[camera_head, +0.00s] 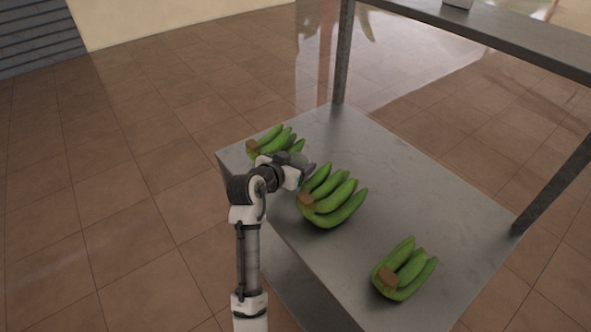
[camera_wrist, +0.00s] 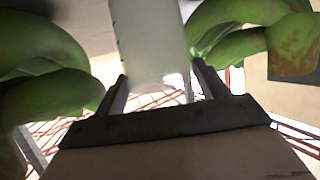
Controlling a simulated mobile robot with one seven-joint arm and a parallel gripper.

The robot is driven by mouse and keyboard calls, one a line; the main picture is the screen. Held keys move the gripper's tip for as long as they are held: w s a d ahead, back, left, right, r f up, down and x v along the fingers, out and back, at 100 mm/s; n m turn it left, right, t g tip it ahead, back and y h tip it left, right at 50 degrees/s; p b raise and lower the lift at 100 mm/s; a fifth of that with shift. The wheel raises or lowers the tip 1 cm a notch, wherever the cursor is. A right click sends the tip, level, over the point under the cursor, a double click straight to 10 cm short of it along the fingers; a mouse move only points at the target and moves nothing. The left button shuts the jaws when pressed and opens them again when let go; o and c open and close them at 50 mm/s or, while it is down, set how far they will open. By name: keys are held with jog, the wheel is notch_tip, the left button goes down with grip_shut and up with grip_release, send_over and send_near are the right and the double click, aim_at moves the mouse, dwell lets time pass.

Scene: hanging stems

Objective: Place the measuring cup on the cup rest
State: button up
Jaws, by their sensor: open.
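My gripper (camera_head: 304,167) is low over the metal table, between the back and middle banana bunches. In the wrist view my gripper (camera_wrist: 160,76) is open, its two fingers apart. A pale, cloudy, upright-sided thing (camera_wrist: 152,38) shows between and beyond the fingers; it may be the measuring cup, but I cannot tell for sure. Whether the fingers touch it is unclear. In the head view nothing clearly shows as the cup there, as my arm hides that spot. I cannot make out a cup rest in either view.
Green banana bunches lie on the metal table (camera_head: 395,185): back (camera_head: 272,140), middle (camera_head: 333,197) and front right (camera_head: 404,270). In the wrist view, bananas flank the fingers at left (camera_wrist: 45,75) and right (camera_wrist: 240,35). A higher shelf (camera_head: 500,35) on posts carries a white thing (camera_head: 459,3).

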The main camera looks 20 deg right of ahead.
jog(key=shift+w+d+f, duration=0.2)
jog(key=shift+w, duration=0.05)
jog(key=c, duration=0.8)
jog(key=shift+r, duration=0.1)
